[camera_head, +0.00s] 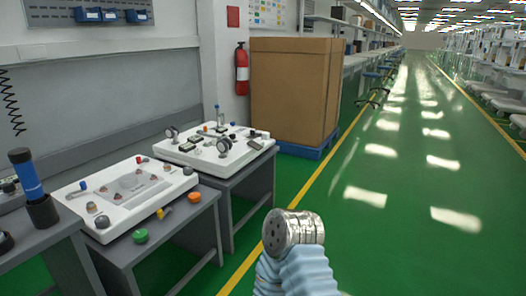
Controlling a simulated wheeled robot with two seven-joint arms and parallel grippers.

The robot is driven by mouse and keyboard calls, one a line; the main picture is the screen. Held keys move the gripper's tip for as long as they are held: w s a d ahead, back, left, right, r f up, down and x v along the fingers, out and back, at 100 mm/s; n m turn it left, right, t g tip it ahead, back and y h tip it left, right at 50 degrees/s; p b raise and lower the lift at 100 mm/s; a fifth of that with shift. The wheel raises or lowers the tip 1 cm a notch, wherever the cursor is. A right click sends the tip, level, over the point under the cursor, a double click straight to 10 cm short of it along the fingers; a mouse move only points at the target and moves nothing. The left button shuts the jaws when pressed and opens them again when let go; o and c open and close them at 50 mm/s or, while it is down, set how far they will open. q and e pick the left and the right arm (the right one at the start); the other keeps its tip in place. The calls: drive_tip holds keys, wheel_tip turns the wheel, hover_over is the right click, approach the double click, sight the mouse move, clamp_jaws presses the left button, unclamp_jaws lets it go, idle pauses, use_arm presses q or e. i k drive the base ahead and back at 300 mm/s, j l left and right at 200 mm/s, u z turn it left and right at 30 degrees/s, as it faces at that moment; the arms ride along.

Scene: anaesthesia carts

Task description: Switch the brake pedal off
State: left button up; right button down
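I cannot make out a brake pedal anywhere in the head view. Two white panels with small fittings stand on grey tables at the left: a nearer panel (112,211) and a farther panel (246,148). I cannot tell whether either belongs to a cart. A part of my own arm, with a silver end and a pale blue ribbed sleeve, rises at the bottom centre. No fingers of either gripper show.
A large cardboard box (292,92) stands on a blue pallet (308,150) beyond the tables. A red fire extinguisher (242,62) hangs on the pillar. A green aisle (400,215) with yellow lines lies open at the right. A blue-and-black cylinder (28,178) stands far left.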

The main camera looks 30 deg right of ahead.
sight(252, 144)
drive_tip(key=i+l, duration=0.2)
drive_tip(key=l, duration=0.3)
drive_tip(key=i+l+u, duration=0.1)
drive_tip(key=l, duration=0.35)
drive_tip(key=i+l, duration=0.25)
drive_tip(key=l, duration=0.25)
drive_tip(key=i+l, duration=0.2)
drive_tip(key=l, duration=0.3)
drive_tip(key=i+l+u, duration=0.1)
drive_tip(key=l, duration=0.35)
drive_tip(key=i+l, duration=0.25)
drive_tip(key=l, duration=0.25)
drive_tip(key=i+l+u, duration=0.1)
drive_tip(key=l, duration=0.4)
drive_tip(key=i+l, duration=0.2)
drive_tip(key=l, duration=0.35)
drive_tip(key=i+j, duration=0.25)
drive_tip(key=i, duration=0.2)
